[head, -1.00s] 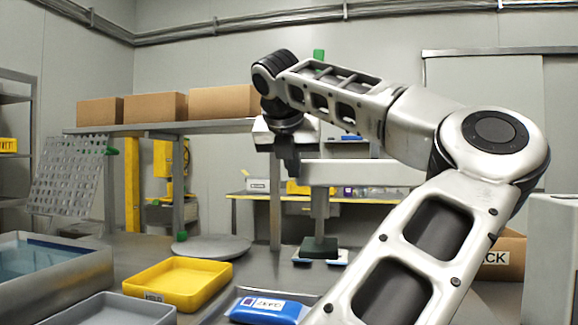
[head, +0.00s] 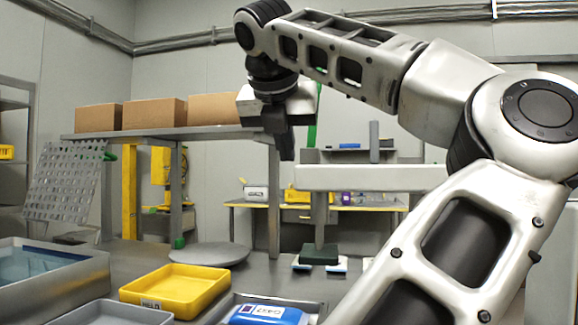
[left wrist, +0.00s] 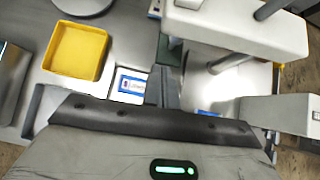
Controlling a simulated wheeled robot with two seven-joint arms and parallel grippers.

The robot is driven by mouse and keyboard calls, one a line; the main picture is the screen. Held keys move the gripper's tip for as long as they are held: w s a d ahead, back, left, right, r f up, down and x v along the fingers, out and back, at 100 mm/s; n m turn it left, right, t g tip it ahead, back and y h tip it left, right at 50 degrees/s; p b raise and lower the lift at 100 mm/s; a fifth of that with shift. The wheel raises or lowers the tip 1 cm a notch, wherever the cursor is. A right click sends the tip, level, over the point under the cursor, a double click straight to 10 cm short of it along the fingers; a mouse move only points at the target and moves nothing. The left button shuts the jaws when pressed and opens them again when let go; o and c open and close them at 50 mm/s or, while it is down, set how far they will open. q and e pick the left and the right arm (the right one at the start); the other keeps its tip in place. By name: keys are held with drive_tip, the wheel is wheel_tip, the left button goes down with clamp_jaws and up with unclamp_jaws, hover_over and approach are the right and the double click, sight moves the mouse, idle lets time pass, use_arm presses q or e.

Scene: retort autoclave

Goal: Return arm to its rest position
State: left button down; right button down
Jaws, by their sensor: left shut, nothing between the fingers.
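My left arm crosses the right half of the head view, raised, with its elbow at the right. My left gripper (head: 285,147) points down and is shut and empty, in front of the shelf's right end. In the left wrist view the shut dark fingers (left wrist: 167,78) show beyond the wrist housing, above the bench, apart from the blue-and-white pouch (left wrist: 132,85). The same blue pouch (head: 268,315) lies at the bottom of the head view. My right gripper is not in view.
A yellow tray (head: 175,286) labelled HOLD, a grey tray (head: 105,314) and a metal basin (head: 60,283) stand at left. A round plate (head: 208,254) lies behind. A pale horizontal beam (head: 370,177) stands over a dark green block (head: 319,254). Boxes (head: 153,113) line the shelf.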

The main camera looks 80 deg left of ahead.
use_arm(q)
drive_tip(key=shift+v, duration=2.25)
drive_tip(key=shift+p, duration=0.3)
